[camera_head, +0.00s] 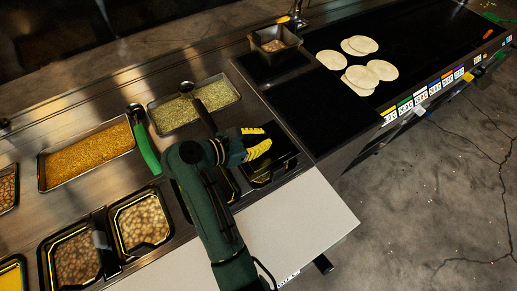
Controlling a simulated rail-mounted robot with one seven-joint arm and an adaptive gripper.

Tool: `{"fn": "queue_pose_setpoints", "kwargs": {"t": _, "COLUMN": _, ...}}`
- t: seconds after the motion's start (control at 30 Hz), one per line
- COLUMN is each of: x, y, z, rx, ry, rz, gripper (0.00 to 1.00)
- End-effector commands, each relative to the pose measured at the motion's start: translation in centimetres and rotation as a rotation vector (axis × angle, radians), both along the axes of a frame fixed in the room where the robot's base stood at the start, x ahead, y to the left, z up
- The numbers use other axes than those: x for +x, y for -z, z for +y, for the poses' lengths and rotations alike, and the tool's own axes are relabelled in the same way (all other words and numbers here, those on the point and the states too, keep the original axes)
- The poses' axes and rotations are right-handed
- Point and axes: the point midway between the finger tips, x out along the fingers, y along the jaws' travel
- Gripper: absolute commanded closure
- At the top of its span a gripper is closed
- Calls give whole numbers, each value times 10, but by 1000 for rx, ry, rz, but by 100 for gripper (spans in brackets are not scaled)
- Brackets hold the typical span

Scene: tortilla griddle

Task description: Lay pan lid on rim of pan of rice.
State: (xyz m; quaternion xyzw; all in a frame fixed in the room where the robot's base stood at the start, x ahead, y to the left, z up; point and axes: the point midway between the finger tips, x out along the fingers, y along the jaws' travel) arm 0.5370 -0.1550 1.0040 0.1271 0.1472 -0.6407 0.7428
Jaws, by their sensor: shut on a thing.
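My gripper (262,144), with yellow fingers, is at the right end of the food counter. It is shut on the dark pan lid (284,160), seen as a black shape just below and around the fingers. The lid lies over the black pan place at the counter's right end, beside the dark griddle surface. I cannot tell whether it touches a rim or hangs just above it. The pan of rice is not clearly seen; the lid and my gripper hide what lies beneath.
A tray of green bits (205,107) with a ladle, a tray of yellow food (88,157) and bean pans (141,221) stand left. Several tortillas (382,70) lie on the griddle (430,45). A white board (310,217) in front is clear.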

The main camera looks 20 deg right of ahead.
Motion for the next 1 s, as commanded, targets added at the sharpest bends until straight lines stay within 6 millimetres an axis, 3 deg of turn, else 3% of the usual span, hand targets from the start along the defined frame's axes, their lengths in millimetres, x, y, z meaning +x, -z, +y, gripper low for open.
{"fn": "queue_pose_setpoints", "kwargs": {"t": 0.1, "x": 0, "y": 26, "z": 0, "rx": 0, "ry": -1, "rz": 3, "gripper": 100}}
{"fn": "queue_pose_setpoints", "kwargs": {"t": 0.2, "x": 0, "y": 37, "z": 0, "rx": -1, "ry": -1, "rz": -1, "gripper": 100}}
{"fn": "queue_pose_setpoints", "kwargs": {"t": 0.57, "x": 0, "y": 43, "z": 0, "rx": -1, "ry": -1, "rz": -1, "gripper": 100}}
{"fn": "queue_pose_setpoints", "kwargs": {"t": 0.6, "x": 0, "y": 41, "z": 0, "rx": 0, "ry": -1, "rz": -1, "gripper": 80}}
{"fn": "queue_pose_setpoints", "kwargs": {"t": 0.67, "x": 0, "y": 41, "z": 0, "rx": 0, "ry": -1, "rz": 0, "gripper": 68}}
{"fn": "queue_pose_setpoints", "kwargs": {"t": 1.0, "x": 0, "y": 36, "z": 0, "rx": 0, "ry": -1, "rz": 0, "gripper": 67}}
